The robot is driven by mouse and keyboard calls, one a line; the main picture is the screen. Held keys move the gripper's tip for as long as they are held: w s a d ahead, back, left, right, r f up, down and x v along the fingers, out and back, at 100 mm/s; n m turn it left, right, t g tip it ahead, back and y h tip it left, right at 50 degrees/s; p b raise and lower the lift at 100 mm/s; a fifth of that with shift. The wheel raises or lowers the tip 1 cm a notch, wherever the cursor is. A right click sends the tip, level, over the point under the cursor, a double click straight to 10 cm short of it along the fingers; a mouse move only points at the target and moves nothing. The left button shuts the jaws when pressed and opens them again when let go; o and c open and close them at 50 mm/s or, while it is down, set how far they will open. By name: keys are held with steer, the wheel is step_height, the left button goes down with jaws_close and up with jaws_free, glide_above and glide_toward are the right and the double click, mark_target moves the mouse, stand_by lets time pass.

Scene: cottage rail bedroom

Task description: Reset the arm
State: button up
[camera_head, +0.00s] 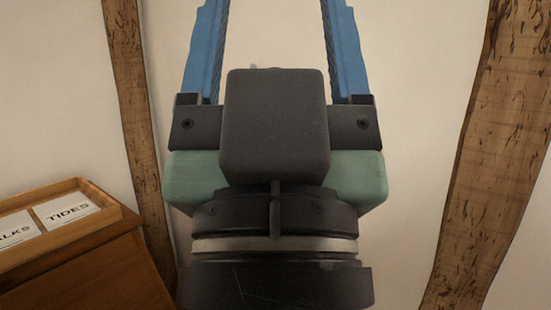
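My gripper (272,40) fills the middle of the head view, seen from behind its dark wrist and green body. Its two blue fingers point up the picture and stand wide apart. Only pale wall shows between the fingers, and nothing is held. The fingertips reach the top edge of the frame, so their very ends may be cut off.
A wooden cabinet (95,275) stands at the lower left. On it is a wooden tray (113,208) with white cards, one reading "TIDES" (67,211). Timber posts stand left (130,90) and right (490,170) against a pale wall (420,80).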

step_height(320, 180, up, 15)
steer(key=p, duration=1.2)
steer(key=shift+f, duration=0.2)
stand_by(0.7)
